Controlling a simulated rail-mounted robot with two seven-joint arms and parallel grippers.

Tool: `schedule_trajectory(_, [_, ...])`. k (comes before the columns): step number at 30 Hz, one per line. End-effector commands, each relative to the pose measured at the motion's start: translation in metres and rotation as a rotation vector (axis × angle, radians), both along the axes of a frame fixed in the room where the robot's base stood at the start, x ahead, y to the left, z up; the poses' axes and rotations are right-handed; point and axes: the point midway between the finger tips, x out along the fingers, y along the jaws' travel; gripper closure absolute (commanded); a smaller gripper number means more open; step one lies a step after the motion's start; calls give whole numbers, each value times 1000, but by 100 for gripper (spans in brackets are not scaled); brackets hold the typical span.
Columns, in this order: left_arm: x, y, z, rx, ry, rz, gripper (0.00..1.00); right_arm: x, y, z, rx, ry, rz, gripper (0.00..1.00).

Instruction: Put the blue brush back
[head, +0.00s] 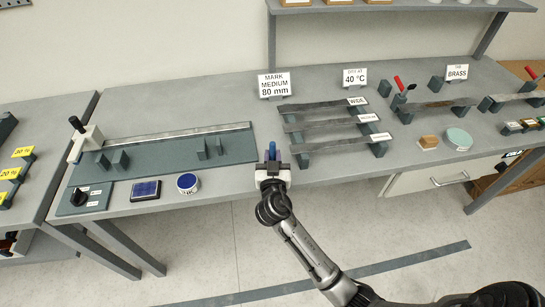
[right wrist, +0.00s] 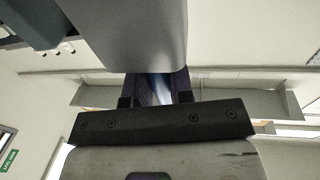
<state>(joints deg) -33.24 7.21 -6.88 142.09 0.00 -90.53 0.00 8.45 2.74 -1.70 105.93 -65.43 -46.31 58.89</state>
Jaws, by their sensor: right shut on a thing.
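My right gripper (head: 272,167) is in the middle of the head view, at the front edge of the grey table. It is shut on a small blue piece (head: 272,150), which I take to be the blue brush. The piece stands up between the fingers, and its lower part is hidden by them. In the right wrist view a dark blue, partly shadowed surface (right wrist: 158,88) shows between the fingers, under a large grey shape. I cannot tell whether the brush touches the table. My left gripper is not in view.
Left of the gripper are a round blue-topped tin (head: 188,182), a dark blue pad (head: 145,190) and a green-grey board (head: 180,152) with a metal rule. A "MARK MEDIUM 80 mm" sign (head: 274,85) stands behind.

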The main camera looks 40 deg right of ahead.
Motion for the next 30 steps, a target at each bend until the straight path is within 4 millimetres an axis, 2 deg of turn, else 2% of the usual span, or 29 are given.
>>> schedule_trajectory(1, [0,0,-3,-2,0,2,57,0,0,-3,1,-1,0,100])
schedule_trajectory(2, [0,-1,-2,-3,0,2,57,0,0,-2,1,-1,0,77])
schedule_trajectory(9, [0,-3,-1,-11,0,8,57,0,0,-1,0,0,0,54])
schedule_trajectory(20, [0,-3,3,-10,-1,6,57,-2,2,1,1,0,0,54])
schedule_trajectory(30, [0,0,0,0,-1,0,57,-49,41,-3,4,0,0,54])
